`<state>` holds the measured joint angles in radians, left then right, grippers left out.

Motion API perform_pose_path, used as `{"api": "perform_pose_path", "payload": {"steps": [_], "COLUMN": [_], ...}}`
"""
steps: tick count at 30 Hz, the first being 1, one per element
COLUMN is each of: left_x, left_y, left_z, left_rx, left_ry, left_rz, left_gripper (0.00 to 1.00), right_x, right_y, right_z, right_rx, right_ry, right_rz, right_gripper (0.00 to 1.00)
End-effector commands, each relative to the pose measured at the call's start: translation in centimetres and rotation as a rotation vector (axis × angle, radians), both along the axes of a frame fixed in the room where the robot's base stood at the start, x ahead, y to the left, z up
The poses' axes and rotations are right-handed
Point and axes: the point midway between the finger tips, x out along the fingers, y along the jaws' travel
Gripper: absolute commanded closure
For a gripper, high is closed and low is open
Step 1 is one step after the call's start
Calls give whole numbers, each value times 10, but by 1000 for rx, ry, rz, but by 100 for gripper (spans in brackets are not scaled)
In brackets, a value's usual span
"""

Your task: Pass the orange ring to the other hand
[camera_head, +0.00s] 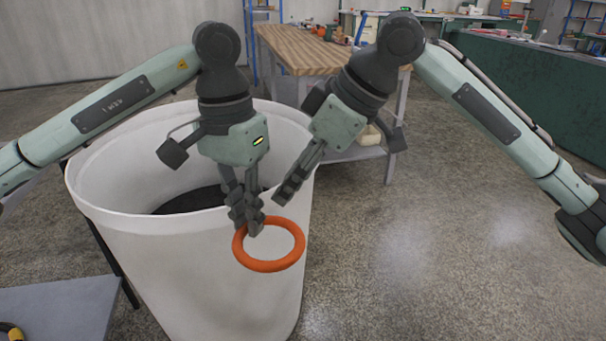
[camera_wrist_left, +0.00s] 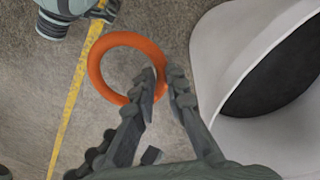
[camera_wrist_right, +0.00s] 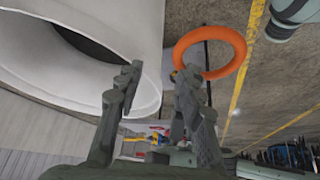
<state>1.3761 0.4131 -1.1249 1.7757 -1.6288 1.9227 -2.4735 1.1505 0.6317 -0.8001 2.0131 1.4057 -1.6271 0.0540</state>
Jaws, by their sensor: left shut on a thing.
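The orange ring (camera_head: 270,266) hangs in the air in front of the large white bin. My left gripper (camera_head: 249,228) is shut on the ring's upper left side in the head view; in the left wrist view the ring (camera_wrist_left: 97,60) lies at the fingertips (camera_wrist_left: 163,78). My right gripper (camera_head: 283,195) is just above and to the right of the ring, apart from it. In the right wrist view its fingers (camera_wrist_right: 158,78) are spread with nothing between them. The ring (camera_wrist_right: 208,32) shows there beyond the right-hand finger. The exact gap between that finger and the ring is unclear.
The white bin (camera_head: 190,265) stands open right behind and below the grippers, with a dark inside. A wooden workbench (camera_head: 310,48) is behind it. A grey surface (camera_head: 60,308) is at the lower left. The floor to the right is clear.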

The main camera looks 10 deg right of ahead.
Motion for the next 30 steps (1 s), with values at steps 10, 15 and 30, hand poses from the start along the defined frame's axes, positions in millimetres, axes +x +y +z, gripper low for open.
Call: {"api": "perform_pose_path", "payload": {"steps": [10,15,30], "left_x": [0,0,0], "left_y": [0,0,0], "left_z": [0,0,0], "left_rx": [0,0,0], "left_ry": [0,0,0], "left_rz": [0,0,0], "left_gripper": [100,100,100], "right_x": [-84,-92,-93], "right_y": [-2,0,34], "right_z": [58,54,-26], "right_rx": [-120,-130,-128], "right_ry": [82,96,96], "right_rz": [310,340,339], "right_gripper": [62,62,62]}}
